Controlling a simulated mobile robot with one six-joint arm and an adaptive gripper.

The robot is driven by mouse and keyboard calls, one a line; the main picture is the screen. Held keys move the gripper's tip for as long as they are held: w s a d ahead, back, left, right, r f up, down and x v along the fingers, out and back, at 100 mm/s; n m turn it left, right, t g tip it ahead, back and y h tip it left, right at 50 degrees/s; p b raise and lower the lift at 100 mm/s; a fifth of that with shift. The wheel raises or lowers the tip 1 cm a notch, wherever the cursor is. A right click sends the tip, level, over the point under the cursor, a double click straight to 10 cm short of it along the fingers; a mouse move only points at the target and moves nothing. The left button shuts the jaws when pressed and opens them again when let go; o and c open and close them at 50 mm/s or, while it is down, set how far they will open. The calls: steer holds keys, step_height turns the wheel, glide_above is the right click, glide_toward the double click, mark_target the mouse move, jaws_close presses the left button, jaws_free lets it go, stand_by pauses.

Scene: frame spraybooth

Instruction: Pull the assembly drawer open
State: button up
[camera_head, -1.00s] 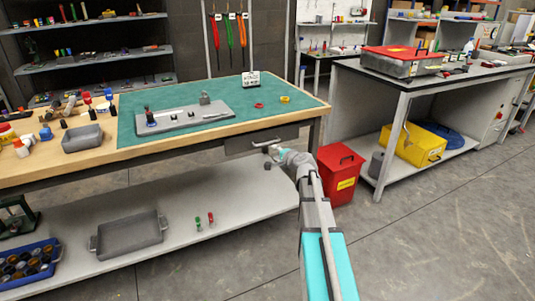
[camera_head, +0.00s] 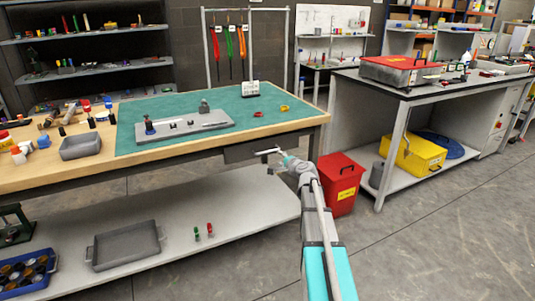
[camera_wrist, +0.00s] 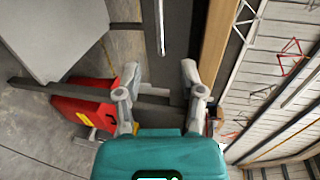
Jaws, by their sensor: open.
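The assembly drawer (camera_head: 236,153) is a dark grey box under the right end of the green-topped workbench. It looks shut. Its pale bar handle (camera_head: 267,152) shows on the front, and what looks like the same bar (camera_wrist: 161,25) runs down from the top edge in the wrist view. My gripper (camera_wrist: 160,78) is open, with its two grey fingers apart and nothing between them. The bar's end lies beyond the fingertips, roughly in line with the gap. In the head view my gripper is beside the handle's right end; contact cannot be told.
A red bin (camera_head: 341,184) stands right of the workbench (camera_head: 170,158), close to my arm. The lower shelf (camera_head: 190,217) holds a grey tray (camera_head: 126,245). A second bench (camera_head: 400,82) stands at right. Open floor lies in front.

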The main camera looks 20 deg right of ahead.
steer(key=b+x, duration=0.2)
steer(key=x, duration=1)
jaws_close()
